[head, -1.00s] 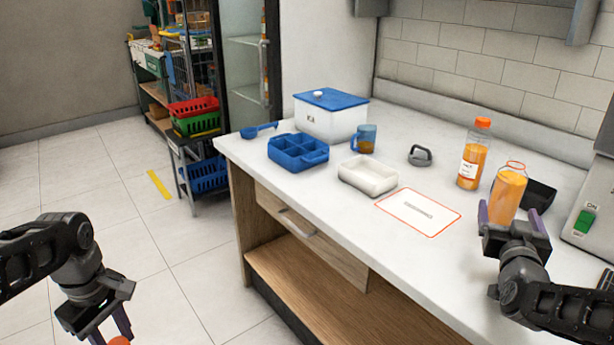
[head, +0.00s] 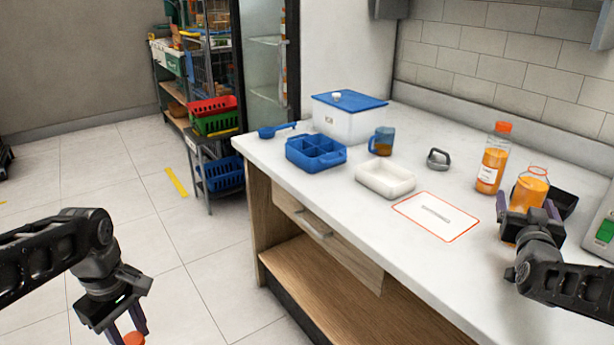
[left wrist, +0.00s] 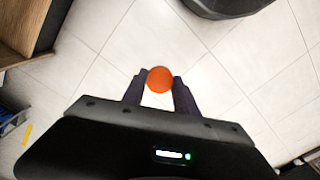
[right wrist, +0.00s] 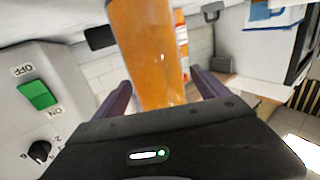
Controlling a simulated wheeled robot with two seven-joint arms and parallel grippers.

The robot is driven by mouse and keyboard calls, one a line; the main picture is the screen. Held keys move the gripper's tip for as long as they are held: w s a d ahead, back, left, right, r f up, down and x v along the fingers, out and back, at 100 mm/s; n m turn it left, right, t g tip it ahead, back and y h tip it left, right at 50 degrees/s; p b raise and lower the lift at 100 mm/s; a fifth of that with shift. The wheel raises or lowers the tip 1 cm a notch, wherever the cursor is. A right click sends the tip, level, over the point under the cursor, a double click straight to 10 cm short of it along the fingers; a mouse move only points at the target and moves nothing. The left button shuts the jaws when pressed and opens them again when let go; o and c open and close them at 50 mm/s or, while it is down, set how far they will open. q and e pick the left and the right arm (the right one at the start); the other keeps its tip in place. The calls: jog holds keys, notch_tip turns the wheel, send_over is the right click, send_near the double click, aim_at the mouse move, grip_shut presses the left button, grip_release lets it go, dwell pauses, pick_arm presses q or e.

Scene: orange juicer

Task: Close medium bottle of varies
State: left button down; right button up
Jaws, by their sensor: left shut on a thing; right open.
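An open bottle of orange juice (head: 530,186) without a cap stands upright on the counter at the right. My right gripper (head: 533,212) is open at this bottle, with its fingers on either side; the bottle (right wrist: 148,55) fills the space between the fingers in the right wrist view. My left gripper (left wrist: 159,85) is shut on an orange cap (left wrist: 160,79) and holds it over the floor, away from the counter; the cap also shows at the bottom of the head view (head: 134,339). A second juice bottle (head: 492,165) with an orange cap on stands behind and left of the open one.
The counter (head: 450,265) also bears a white tray (head: 385,180), an outlined card (head: 437,216), a blue divided box (head: 315,152), a cup (head: 381,141) and a lidded white container (head: 345,122). A juicer with a green switch (right wrist: 38,95) stands right of the open bottle.

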jog(key=shift+c, duration=0.3)
grip_shut()
dwell(1.1)
jog(key=shift+r, duration=0.1)
